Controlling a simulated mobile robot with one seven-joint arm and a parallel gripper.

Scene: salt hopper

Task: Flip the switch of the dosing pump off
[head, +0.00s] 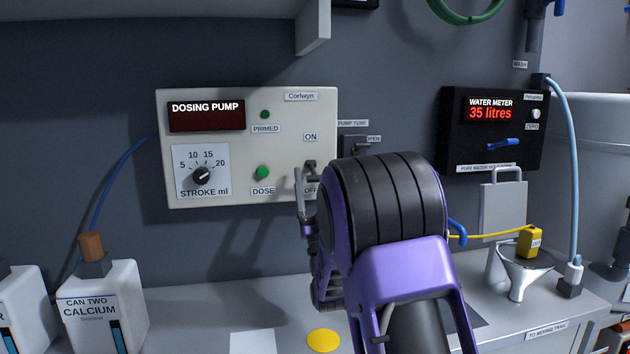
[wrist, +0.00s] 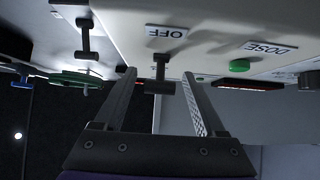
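The dosing pump (head: 250,110) is a cream wall box at centre left. It has a dark, blank display, a stroke dial and green buttons. Its small dark switch (head: 310,164) sits between the ON label and the partly hidden OFF label. In the wrist view the switch (wrist: 161,72) sticks out below the inverted OFF label, between my gripper's (wrist: 158,76) two fingers. The fingers are apart, with visible gaps on both sides of the switch. In the head view one finger (head: 300,195) shows just left of the switch; the rest is behind my arm. I cannot tell the switch's tilt.
A dark lever (head: 354,146) marked OPEN is just right of the pump box. The black water meter (head: 493,128) reads 35 litres. White canisters (head: 110,305) stand at left on the counter. A funnel (head: 523,268) stands at right.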

